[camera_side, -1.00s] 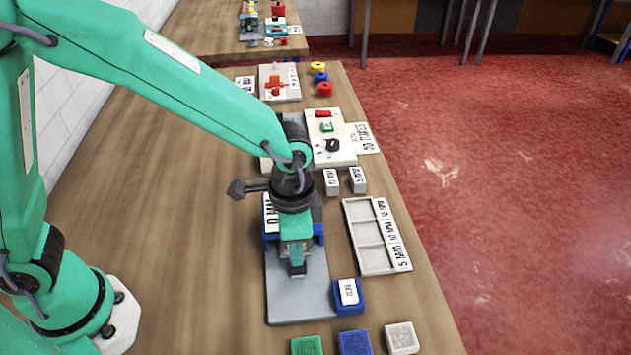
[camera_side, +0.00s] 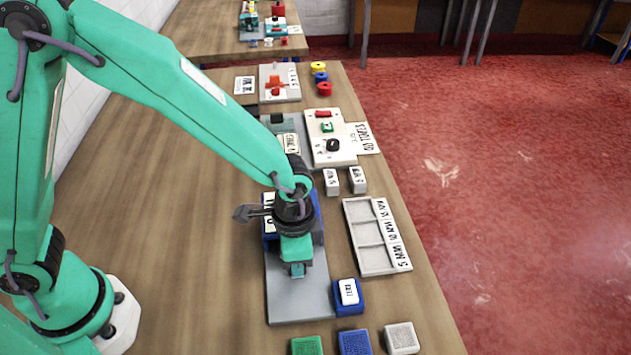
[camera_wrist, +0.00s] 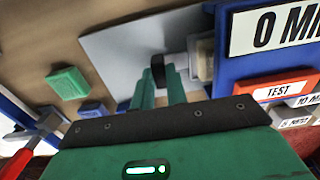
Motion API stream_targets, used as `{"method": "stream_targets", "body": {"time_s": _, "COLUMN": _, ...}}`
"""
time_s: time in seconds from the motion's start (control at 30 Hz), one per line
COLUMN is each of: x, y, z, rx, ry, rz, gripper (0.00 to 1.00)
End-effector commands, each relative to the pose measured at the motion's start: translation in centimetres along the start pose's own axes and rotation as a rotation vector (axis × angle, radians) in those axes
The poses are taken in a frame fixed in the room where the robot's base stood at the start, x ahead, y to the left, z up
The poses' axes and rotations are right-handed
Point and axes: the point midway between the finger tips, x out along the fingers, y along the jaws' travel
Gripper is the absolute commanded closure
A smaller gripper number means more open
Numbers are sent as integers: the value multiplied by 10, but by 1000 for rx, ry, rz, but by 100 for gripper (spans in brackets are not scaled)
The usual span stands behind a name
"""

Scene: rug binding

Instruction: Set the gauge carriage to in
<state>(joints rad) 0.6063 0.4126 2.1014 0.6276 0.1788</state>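The gauge is a blue block (camera_wrist: 225,68) with a white "0 MM" label (camera_wrist: 285,28) and a red "TEST" label (camera_wrist: 275,88), over a pale grey plate (camera_side: 300,300). A pale rod or slide (camera_wrist: 190,62) sticks out of the block in the wrist view and ends in a black round knob (camera_wrist: 158,70), perhaps the carriage's handle. My gripper (camera_side: 298,272) is over the plate, in front of the block. In the wrist view its green fingers (camera_wrist: 160,80) stand close together, with the knob between or just beyond their tips. Contact is unclear. The arm hides much of the block from the side.
A blue holder (camera_side: 349,307) with a white-topped piece stands right of the plate. Green (camera_side: 307,346), blue (camera_side: 355,343) and grey (camera_side: 402,338) blocks line the front. A labelled three-slot tray (camera_side: 375,247) lies right. Bare table is to the left.

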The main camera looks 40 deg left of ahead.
Motion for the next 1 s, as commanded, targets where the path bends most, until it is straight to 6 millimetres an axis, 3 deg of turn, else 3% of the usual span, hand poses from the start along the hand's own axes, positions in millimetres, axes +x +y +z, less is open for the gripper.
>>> {"method": "stream_targets", "body": {"time_s": 0.27, "x": 0, "y": -1, "z": 0, "rx": -1, "ry": 0, "rz": 0, "gripper": 100}}
{"method": "stream_targets", "body": {"time_s": 0.6, "x": -1, "y": -29, "z": 0, "rx": -2, "ry": 0, "rz": 0, "gripper": 100}}
{"method": "stream_targets", "body": {"time_s": 0.9, "x": -1, "y": -33, "z": 0, "rx": -3, "ry": 3, "rz": -1, "gripper": 100}}
{"method": "stream_targets", "body": {"time_s": 0.93, "x": -1, "y": -33, "z": 0, "rx": -3, "ry": 3, "rz": -1, "gripper": 80}}
{"method": "stream_targets", "body": {"time_s": 1.0, "x": -1, "y": -33, "z": 0, "rx": -3, "ry": 3, "rz": -1, "gripper": 66}}
